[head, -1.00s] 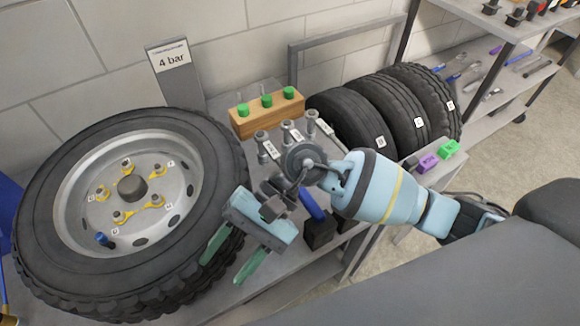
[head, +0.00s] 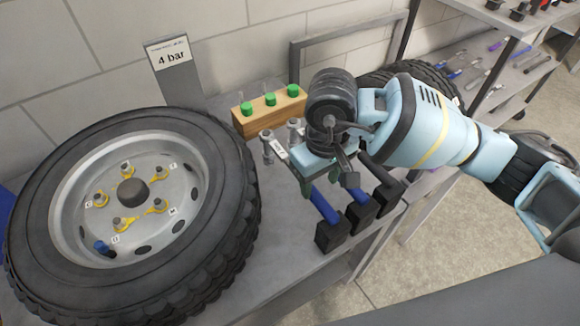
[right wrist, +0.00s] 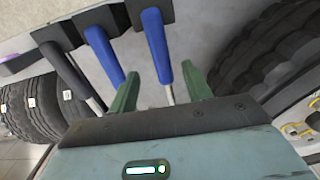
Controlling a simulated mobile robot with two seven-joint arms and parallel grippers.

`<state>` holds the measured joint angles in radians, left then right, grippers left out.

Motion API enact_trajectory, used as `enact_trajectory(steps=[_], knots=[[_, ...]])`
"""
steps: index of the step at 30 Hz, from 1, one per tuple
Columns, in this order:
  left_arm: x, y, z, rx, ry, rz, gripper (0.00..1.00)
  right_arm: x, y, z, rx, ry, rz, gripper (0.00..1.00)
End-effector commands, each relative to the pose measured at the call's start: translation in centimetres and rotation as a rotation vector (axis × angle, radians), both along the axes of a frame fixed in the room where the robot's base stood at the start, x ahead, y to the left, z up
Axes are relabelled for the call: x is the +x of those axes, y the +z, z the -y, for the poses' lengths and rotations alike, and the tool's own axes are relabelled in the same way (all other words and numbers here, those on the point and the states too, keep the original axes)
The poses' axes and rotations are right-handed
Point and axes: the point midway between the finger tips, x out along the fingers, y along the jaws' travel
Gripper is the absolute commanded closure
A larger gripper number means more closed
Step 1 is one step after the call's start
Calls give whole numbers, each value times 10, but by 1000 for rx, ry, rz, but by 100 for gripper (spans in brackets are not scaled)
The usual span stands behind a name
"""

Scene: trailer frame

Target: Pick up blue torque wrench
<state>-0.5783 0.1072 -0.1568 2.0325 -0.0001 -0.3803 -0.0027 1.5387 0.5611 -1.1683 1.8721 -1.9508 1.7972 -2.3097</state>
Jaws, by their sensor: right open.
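Two torque wrenches with blue handles, a nearer one (head: 323,205) and one beside it (head: 357,191), sit in black holders at the bench's front edge. A third, dark-handled one (head: 380,170) is to their right. My right gripper (head: 318,182) is open above the nearer blue wrench. In the right wrist view its two green fingers (right wrist: 162,90) are spread apart, and one blue handle (right wrist: 157,45) with its metal shaft shows between them. The other blue handle (right wrist: 105,57) lies outside the left finger. Contact cannot be told. My left gripper is not in view.
A large wheel (head: 236,190) lies on the bench at left. A wooden block with green pegs (head: 270,112) and metal sockets (head: 267,145) stand behind the gripper. Upright tires (head: 425,78) and a shelf cart (head: 480,75) are at back right.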

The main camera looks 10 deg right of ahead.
Motion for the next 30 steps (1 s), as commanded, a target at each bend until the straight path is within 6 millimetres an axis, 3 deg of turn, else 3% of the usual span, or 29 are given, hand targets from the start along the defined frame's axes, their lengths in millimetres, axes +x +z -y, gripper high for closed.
enact_trajectory(steps=[8, 19, 28, 30], knots=[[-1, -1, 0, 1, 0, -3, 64, 0, -14, -1, 2, -1, -2, 51], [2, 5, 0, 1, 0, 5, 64, 3, -58, -3, 2, -2, -3, 51], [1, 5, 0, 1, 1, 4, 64, 3, -63, -3, 3, -1, -1, 51], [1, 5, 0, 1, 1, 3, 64, 3, -62, -3, 3, -1, -1, 60]])
